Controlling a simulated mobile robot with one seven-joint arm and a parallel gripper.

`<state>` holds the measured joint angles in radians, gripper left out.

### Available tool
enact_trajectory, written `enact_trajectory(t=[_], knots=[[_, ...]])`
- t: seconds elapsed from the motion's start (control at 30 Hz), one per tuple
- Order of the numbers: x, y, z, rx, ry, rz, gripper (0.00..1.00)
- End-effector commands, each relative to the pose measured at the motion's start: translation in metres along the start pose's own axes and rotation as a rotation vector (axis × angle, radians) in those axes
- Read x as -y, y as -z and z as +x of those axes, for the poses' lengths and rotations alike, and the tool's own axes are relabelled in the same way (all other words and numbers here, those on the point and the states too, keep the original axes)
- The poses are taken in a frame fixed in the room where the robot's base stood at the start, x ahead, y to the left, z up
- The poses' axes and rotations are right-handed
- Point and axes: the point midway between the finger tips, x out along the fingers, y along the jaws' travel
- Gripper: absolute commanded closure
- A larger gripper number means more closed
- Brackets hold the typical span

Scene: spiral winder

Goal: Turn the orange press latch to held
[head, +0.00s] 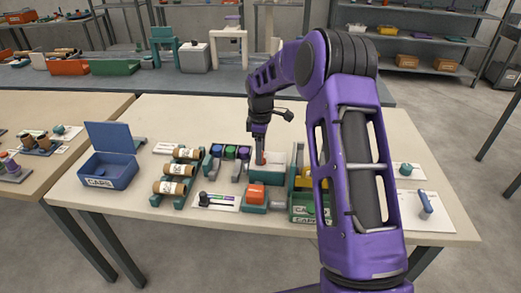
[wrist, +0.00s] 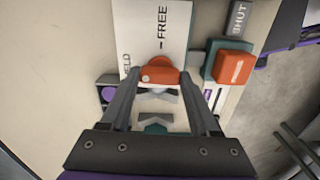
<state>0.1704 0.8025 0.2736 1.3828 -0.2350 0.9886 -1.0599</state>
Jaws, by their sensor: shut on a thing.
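The orange press latch (wrist: 160,73) shows in the wrist view, at the lower edge of a white card (wrist: 152,25) marked FREE, with a partly hidden word ending in "ELD" to its left. The latch is just below the FREE mark; its exact angle is hard to tell. My gripper (wrist: 160,80) is shut on it, one finger at each side. In the head view my gripper (head: 261,156) points down, with a bit of orange at its tips, beside a pale block with a teal base (head: 285,165).
A second orange block (wrist: 235,66) on a teal base is close right of my gripper, near a SHUT label (wrist: 239,18). Cardboard rolls (head: 172,187), an open blue box (head: 108,172) and a green bin (head: 302,208) stand nearby. The table's back left is clear.

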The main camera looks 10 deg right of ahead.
Motion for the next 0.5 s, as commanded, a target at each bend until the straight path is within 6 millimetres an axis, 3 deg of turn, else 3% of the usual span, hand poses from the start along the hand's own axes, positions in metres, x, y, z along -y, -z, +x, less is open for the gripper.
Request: enact_trajectory(t=[0.5], knots=[[-0.0009,0.0012,-0.0015,-0.002,-0.004,-0.062,0.93]])
